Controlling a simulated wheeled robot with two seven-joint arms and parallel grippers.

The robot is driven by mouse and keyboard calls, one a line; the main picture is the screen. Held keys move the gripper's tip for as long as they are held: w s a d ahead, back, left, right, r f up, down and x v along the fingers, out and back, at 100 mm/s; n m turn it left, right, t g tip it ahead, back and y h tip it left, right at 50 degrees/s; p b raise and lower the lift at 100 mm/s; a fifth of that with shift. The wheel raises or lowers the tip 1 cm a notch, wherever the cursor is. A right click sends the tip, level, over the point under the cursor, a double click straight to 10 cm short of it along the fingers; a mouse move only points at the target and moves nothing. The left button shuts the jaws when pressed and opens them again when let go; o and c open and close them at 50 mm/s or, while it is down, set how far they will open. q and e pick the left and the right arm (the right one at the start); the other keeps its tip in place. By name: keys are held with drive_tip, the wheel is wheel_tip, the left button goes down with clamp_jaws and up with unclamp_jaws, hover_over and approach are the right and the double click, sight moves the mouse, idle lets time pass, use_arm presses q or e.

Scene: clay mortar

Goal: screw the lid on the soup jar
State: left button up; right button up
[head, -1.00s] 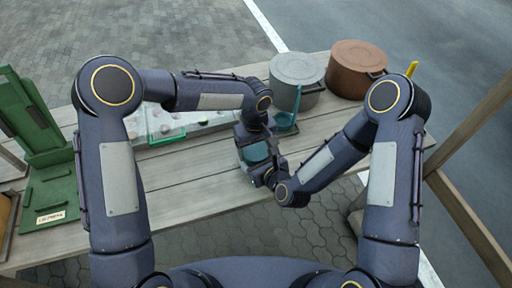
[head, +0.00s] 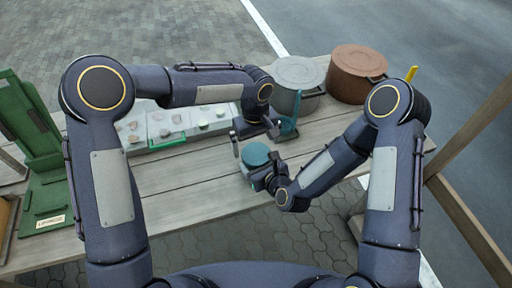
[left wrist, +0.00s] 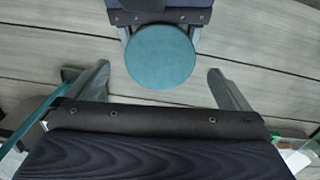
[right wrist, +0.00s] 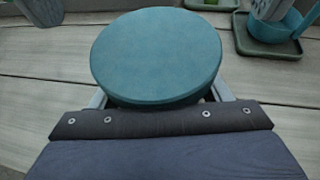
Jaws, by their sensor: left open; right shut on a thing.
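The teal round lid (head: 255,154) lies flat over the soup jar, whose body is almost wholly hidden beneath it. The lid also shows from above in the left wrist view (left wrist: 160,55) and large in the right wrist view (right wrist: 157,52). I cannot tell how tightly it sits. My right gripper (head: 258,173) is shut on the jar below the lid, from the front. My left gripper (head: 256,139) is open and empty just behind the lid. Its two fingers (left wrist: 158,85) stand wide apart and clear of the lid in the left wrist view.
A grey pot (head: 297,72) and a brown pot (head: 355,66) stand at the table's back right. A teal ladle (head: 296,117) stands in a holder near my left gripper. A tray of small pieces (head: 140,122) and a green stand (head: 42,185) are left. The front planks (head: 190,192) are clear.

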sight(256, 153)
use_arm(q)
wheel_tip(256, 153, up, 4)
drive_tip(key=n, duration=0.3)
drive_tip(key=shift+f+n, duration=0.25)
drive_tip(key=shift+n, duration=0.05)
drive_tip(key=shift+c, duration=0.3)
drive_tip(key=shift+s+f, duration=0.1)
drive_tip(key=shift+f, duration=3.95)
